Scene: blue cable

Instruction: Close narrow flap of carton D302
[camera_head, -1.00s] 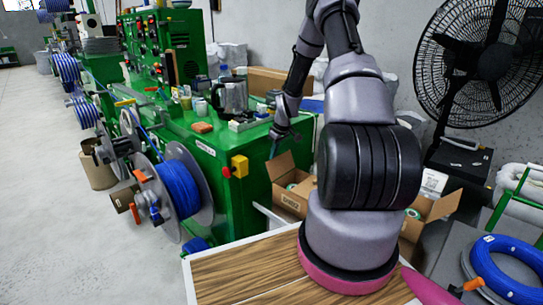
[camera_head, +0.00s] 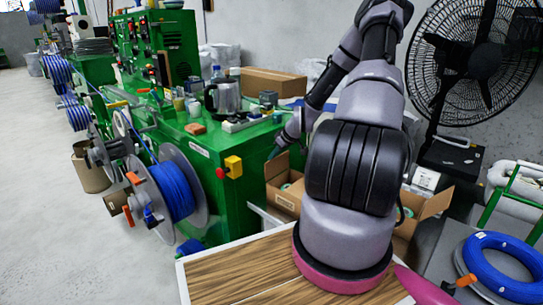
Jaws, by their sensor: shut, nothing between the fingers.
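An open brown carton (camera_head: 284,200) with a white label stands beside the green machine. The label is too small to read surely. One flap (camera_head: 277,165) stands up at its left end, and green-white rolls show inside. My arm hides the carton's right part. My gripper (camera_head: 272,153) is shut and empty, pointing down at the top edge of that upright flap. It looks close to the flap, but I cannot tell whether it touches.
Another open carton (camera_head: 432,207) with raised flaps shows right of my arm. The green machine (camera_head: 228,185) with a kettle (camera_head: 226,98) on top stands left. A black fan (camera_head: 482,65) and blue cable coil (camera_head: 505,262) are right. Open floor (camera_head: 50,230) lies left.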

